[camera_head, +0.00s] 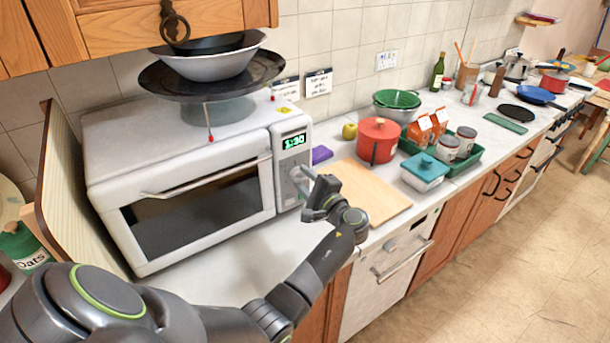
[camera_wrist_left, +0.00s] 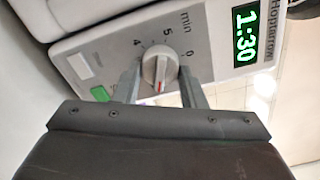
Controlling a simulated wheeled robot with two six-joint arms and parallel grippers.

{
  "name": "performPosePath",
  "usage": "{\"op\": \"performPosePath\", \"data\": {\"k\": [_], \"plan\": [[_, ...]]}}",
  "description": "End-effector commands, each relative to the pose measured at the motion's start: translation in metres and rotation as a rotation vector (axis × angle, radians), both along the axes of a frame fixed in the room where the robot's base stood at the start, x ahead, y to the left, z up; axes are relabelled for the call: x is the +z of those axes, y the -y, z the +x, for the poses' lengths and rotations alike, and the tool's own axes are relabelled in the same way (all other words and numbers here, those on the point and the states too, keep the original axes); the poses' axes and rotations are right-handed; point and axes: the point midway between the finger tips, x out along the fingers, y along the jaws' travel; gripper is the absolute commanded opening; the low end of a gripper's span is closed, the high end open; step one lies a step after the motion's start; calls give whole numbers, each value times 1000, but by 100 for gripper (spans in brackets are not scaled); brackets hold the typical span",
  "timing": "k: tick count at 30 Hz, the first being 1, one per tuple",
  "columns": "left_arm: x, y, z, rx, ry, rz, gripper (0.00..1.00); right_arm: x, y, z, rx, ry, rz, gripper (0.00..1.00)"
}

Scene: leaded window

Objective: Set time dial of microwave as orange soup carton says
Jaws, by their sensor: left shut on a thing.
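The white microwave (camera_head: 190,165) stands at the left of the counter, its door closed. Its green display (camera_head: 294,141) reads 1:30, also in the left wrist view (camera_wrist_left: 246,32). My left gripper (camera_head: 304,183) is at the control panel, shut on the round time dial (camera_wrist_left: 160,68), one finger on each side. The dial's red mark points down in the wrist view. Around it I see "4", "5", "min" and "0"; the lower marks are hidden by the gripper. Two orange cartons (camera_head: 420,131) stand in a green tray (camera_head: 471,153); their print is too small to read.
A dark plate with bowls (camera_head: 212,75) sits on the microwave. A wooden board (camera_head: 367,192), red pot (camera_head: 377,140), teal-lidded dish (camera_head: 424,172) and two cans (camera_head: 447,147) are to the right. A wooden cabinet (camera_head: 150,25) hangs above.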

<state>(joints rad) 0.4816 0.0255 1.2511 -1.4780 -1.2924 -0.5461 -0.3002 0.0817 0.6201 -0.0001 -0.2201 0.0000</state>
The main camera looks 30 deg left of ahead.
Motion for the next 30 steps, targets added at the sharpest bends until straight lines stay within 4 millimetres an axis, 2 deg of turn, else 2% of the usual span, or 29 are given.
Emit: {"op": "performPosePath", "data": {"k": [1,15,30], "plan": [[4,0,0,-1,-42,19,14,7,0,0,0,0,0,0],[2,-1,0,-2,-416,174,14,36,-1,0,-1,0,1,0],[0,-1,-1,-1,-594,249,14,48,-3,0,-1,0,3,0]]}}
